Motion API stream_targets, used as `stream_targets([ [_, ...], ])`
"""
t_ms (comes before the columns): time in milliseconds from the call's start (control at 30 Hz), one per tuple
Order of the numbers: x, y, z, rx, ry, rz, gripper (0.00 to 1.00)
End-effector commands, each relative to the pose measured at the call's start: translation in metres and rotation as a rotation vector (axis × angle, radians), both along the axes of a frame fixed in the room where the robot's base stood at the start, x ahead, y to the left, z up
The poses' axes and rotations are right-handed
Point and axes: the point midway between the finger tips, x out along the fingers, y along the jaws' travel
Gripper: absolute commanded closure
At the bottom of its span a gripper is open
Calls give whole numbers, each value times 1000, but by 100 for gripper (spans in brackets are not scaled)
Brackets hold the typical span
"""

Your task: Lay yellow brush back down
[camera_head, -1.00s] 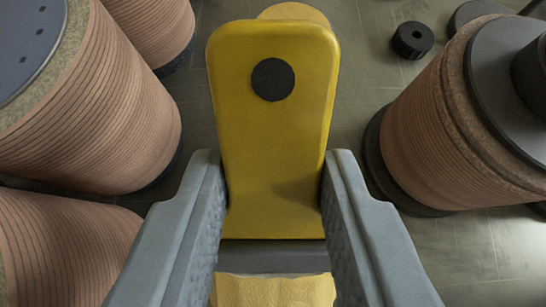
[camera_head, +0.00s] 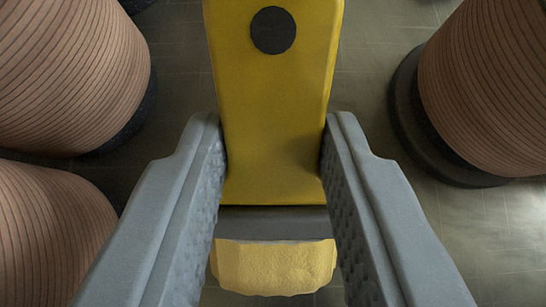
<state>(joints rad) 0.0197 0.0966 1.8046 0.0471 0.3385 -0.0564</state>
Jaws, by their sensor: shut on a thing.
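The yellow brush (camera_head: 273,130) has a flat yellow handle with a black round spot, a dark grey band and pale yellow bristles (camera_head: 273,266). It fills the middle of the view, and the top of its handle is cut off by the upper edge. My gripper (camera_head: 272,165) is shut on the handle, one grey finger on each side, just above the dark band. The bristle end points toward the bottom of the view. I cannot tell whether the brush touches the surface below.
Stacks of brown flap discs (camera_head: 65,75) stand close on the left, with another at lower left (camera_head: 45,240). A large stack (camera_head: 490,90) on a dark base stands at right. Bare grey tiled surface (camera_head: 375,100) shows between the stacks and the brush.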

Motion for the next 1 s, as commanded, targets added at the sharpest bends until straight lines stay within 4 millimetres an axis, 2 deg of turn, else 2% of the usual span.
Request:
stream_targets([
  [33, 0, 0, 0, 0, 0, 0, 94],
  [67, 0, 0, 0, 0, 0, 0, 68],
  [167, 0, 0, 0, 0, 0, 0, 48],
  [200, 0, 0, 0, 0, 0, 0, 46],
  [567, -4, 0, 3, 0, -1, 0, 46],
  [767, -24, 0, 20, 0, -2, 0, 46],
  [1000, -58, 0, 47, 0, -3, 0, 46],
])
